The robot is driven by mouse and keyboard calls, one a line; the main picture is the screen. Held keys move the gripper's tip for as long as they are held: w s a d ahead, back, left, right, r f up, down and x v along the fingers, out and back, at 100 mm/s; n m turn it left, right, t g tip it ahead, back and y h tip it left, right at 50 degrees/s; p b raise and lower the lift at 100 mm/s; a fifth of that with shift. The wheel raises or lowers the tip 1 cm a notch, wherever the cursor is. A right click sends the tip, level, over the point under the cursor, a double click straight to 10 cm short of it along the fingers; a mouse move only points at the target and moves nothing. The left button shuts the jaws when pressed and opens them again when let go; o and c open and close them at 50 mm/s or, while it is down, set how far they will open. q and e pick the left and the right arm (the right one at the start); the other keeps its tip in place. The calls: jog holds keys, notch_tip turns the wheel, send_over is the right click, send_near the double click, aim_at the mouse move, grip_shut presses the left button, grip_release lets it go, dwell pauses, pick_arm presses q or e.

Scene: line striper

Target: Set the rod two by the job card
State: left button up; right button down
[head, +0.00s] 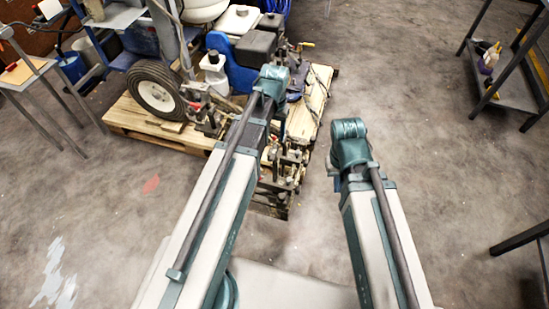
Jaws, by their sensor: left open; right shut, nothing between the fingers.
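The line striper (242,62), with a blue body, dark engine and black tyre (155,90), stands on a wooden pallet (127,116). Several small dark metal fittings (283,175) show at its near right end. I cannot tell which of its parts is rod two. A tan sheet or board (22,70) lies on the stand at far left; I cannot read it or tell if it is the job card. My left arm reaches over the striper and covers part of it. My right arm ends right of the pallet. I cannot make out either gripper's fingers.
A small metal table (45,66) stands at far left, with a blue bucket (72,66) near it. A dark shelf rack (515,92) with bottles (489,58) stands at upper right. A dark frame (522,239) enters at lower right. The concrete floor right of the pallet is clear.

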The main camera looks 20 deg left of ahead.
aim_at(275, 157)
pick_arm(q)
notch_tip(275, 157, down, 14)
jog(key=b, duration=1.3)
jog(key=shift+r, duration=0.1)
jog(key=shift+r, duration=0.1)
grip_shut()
dwell(0.7)
